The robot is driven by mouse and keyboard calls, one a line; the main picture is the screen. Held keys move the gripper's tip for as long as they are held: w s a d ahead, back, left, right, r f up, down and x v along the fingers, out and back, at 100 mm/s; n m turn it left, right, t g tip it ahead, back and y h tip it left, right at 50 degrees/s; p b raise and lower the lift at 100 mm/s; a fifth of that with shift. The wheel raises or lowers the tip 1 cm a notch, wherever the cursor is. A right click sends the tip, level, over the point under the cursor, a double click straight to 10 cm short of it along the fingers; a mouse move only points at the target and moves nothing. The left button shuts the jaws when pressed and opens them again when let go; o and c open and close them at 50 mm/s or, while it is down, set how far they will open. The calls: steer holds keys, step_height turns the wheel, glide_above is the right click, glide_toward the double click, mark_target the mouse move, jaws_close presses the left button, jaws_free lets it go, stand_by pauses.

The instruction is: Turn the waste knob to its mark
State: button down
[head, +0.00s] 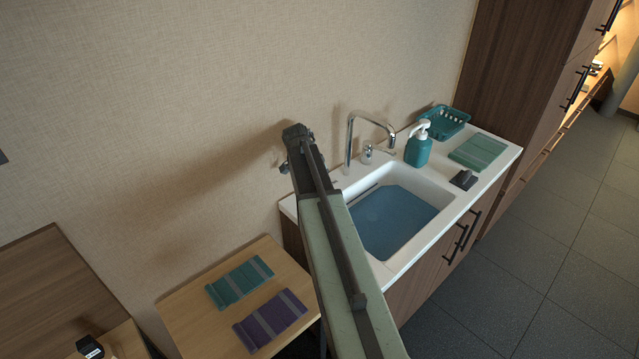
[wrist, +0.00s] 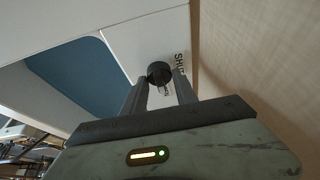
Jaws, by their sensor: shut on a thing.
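The waste knob (wrist: 159,73) is a small round black knob on the white sink deck, seen in the wrist view. Printed lettering, partly readable as "SHUT", lies beside it. My gripper (wrist: 160,84) is shut on the knob, with one finger on each side. The fingers cover part of the lettering, and I cannot tell which way the knob points against its mark. In the head view my arm hides the knob and the fingertips. The sink basin (head: 356,192) holds blue water.
A chrome tap (head: 349,135) stands at the back of the sink. A teal soap bottle (head: 418,149), a teal basket (head: 447,121), a folded cloth (head: 478,152) and a dark block (head: 464,180) sit on the right counter. A wall runs close behind. A wooden table (head: 192,328) with two cloths is at left.

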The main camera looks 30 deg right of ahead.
steer(key=c, duration=1)
jaws_free()
steer(key=p+v, duration=0.7)
steer(key=shift+r, duration=0.4)
steer(key=shift+a, duration=0.1)
